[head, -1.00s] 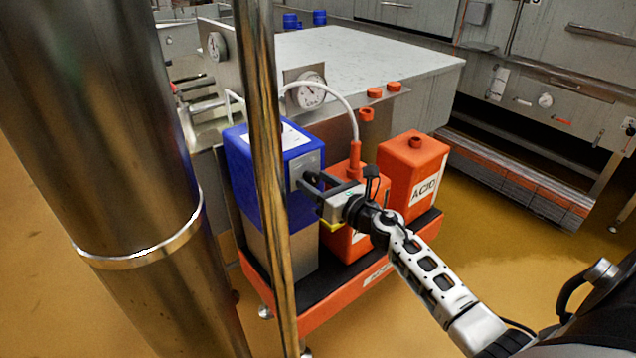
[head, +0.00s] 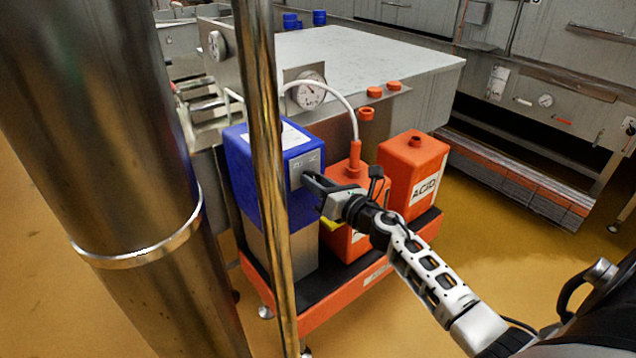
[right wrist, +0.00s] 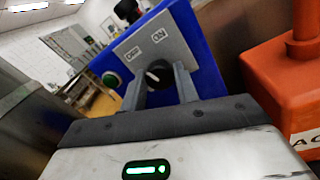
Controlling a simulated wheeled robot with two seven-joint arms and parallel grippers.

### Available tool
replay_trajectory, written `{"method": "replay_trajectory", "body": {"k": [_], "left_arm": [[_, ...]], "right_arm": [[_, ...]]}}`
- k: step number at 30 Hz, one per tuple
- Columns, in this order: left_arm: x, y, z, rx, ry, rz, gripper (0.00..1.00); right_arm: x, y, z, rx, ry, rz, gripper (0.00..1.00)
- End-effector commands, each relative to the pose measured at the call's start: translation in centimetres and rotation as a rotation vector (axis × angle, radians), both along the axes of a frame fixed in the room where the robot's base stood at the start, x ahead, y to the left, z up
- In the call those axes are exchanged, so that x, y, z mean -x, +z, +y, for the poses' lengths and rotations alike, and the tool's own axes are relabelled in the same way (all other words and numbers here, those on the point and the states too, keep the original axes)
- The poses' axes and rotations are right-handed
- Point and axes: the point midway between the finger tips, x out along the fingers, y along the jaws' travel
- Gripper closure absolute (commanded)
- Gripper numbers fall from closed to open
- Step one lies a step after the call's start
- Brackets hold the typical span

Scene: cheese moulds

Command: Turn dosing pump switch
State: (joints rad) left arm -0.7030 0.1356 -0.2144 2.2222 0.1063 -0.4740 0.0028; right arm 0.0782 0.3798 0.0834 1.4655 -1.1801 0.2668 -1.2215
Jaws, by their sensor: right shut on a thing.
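The dosing pump is a blue box (head: 240,170) on a grey stand, left of the middle in the head view. Its grey switch panel (head: 306,160) faces right. My right gripper (head: 308,180) is at the panel. Its fingers (right wrist: 160,84) are shut on the switch, one on each side. In the head view the gripper hides the switch. My left gripper is not in view.
Orange acid canisters (head: 413,165) stand right of the pump, close to my right arm, on an orange tray (head: 335,302). A white hose (head: 343,101) arches above them. A thin steel pole (head: 268,200) partly hides the pump. Yellow floor is clear at right.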

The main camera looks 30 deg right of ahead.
Motion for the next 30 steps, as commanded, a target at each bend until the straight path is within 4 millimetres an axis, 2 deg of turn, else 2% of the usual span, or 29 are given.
{"method": "replay_trajectory", "body": {"k": [18, 30], "left_arm": [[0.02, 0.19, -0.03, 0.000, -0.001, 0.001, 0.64], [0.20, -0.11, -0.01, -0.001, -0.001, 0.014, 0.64]], "right_arm": [[0.01, -0.05, 0.08, -0.565, 0.001, 0.045, 0.92], [0.00, -0.08, 0.11, -0.794, 0.001, 0.062, 0.92]]}}
